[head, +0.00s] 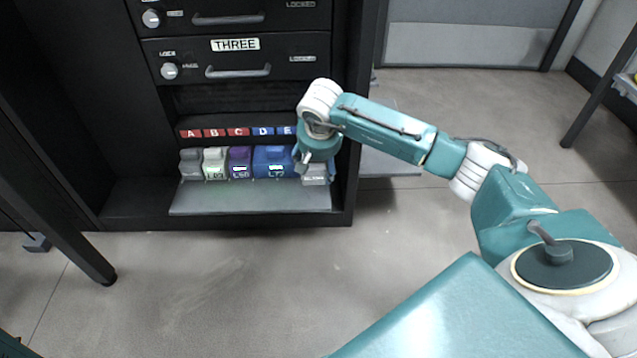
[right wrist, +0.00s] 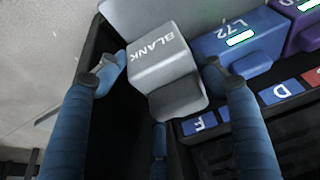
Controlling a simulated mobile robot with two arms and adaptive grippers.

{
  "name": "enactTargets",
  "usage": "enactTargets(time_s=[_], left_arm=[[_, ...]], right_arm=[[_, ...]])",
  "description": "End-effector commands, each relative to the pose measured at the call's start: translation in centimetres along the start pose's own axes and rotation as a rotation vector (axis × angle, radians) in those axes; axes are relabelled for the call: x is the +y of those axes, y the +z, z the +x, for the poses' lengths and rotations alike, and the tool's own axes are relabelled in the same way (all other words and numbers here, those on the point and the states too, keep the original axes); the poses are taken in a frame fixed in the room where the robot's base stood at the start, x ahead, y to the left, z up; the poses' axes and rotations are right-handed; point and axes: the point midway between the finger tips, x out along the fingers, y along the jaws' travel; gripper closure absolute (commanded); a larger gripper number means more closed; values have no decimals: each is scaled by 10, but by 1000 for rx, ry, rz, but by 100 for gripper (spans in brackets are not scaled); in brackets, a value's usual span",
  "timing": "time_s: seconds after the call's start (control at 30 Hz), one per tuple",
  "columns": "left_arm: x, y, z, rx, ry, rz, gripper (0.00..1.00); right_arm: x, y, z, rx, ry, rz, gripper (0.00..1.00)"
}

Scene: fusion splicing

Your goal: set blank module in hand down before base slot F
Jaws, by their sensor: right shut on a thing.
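The blank module (head: 316,175) is a light grey block at the right end of the module row. In the right wrist view the blank module (right wrist: 165,55) shows its "BLANK" lettering between the fingers. My right gripper (right wrist: 168,72) is shut on it; in the head view the right gripper (head: 314,160) is partly hidden by its own wrist. The label F (right wrist: 199,124) shows on the base strip near the module's lower end, but my arm hides it in the head view. I cannot tell whether the module touches the shelf. My left gripper is not in view.
A blue L72 module (right wrist: 235,42) stands close beside the blank one. Purple (head: 239,162), white (head: 215,163) and grey (head: 190,164) modules stand further left. The grey shelf (head: 250,200) is clear in front. The cabinet's right side wall (head: 350,150) is close to the gripper.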

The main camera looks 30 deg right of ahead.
Motion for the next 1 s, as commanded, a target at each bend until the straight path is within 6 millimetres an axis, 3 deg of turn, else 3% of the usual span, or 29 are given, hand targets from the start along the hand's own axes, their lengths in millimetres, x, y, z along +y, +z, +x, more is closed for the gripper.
enactTargets(time_s=[0.37,0.77,0.8,0.87,1.0], left_arm=[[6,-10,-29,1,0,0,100],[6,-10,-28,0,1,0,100],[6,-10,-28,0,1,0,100],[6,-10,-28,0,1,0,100],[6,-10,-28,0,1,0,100]], right_arm=[[-1,18,42,0,-2,0,61],[0,18,44,1,0,0,61],[0,18,44,0,0,0,25],[0,18,44,0,0,0,14],[0,18,44,0,0,0,14]])
